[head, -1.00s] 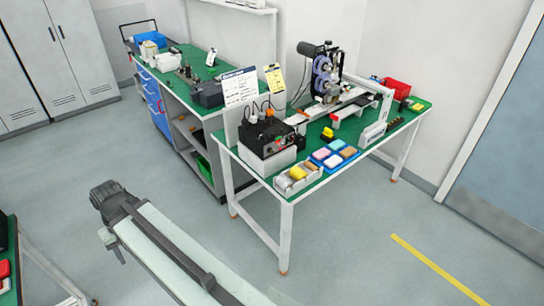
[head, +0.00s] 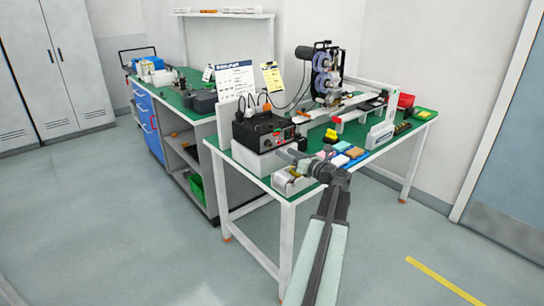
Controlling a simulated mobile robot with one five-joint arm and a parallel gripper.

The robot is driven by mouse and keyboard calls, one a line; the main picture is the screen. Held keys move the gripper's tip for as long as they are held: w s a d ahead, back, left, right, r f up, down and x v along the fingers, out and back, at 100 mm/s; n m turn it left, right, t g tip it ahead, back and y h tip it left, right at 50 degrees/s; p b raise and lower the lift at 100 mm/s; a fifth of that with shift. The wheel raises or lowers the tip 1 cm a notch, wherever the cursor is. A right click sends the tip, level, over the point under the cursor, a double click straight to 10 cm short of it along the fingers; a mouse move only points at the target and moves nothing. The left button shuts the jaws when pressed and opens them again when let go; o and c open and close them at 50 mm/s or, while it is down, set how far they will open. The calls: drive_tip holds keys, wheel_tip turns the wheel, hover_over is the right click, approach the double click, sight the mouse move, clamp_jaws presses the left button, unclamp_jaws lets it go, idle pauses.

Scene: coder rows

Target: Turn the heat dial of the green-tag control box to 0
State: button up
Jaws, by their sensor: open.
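A black control box (head: 262,128) stands on a white base at the left end of the green-topped table. Its front panel faces right and toward me, with small knobs and red marks. I cannot make out a green tag, the heat dial's setting or its numbers. My arm reaches up from the bottom of the head view to the table's front edge. My gripper (head: 291,156) is at its far end, turned left, just below and in front of the box's panel. It is open and appears empty. Whether it touches the box cannot be told.
A bin of rolls (head: 288,182) and several coloured pads (head: 343,150) lie close to my gripper and wrist. A reel machine (head: 325,75) stands behind. The floor left of the table is clear.

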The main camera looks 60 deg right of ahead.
sight(270, 145)
drive_tip(key=x, duration=0.8)
drive_tip(key=shift+a, duration=0.1)
clamp_jaws()
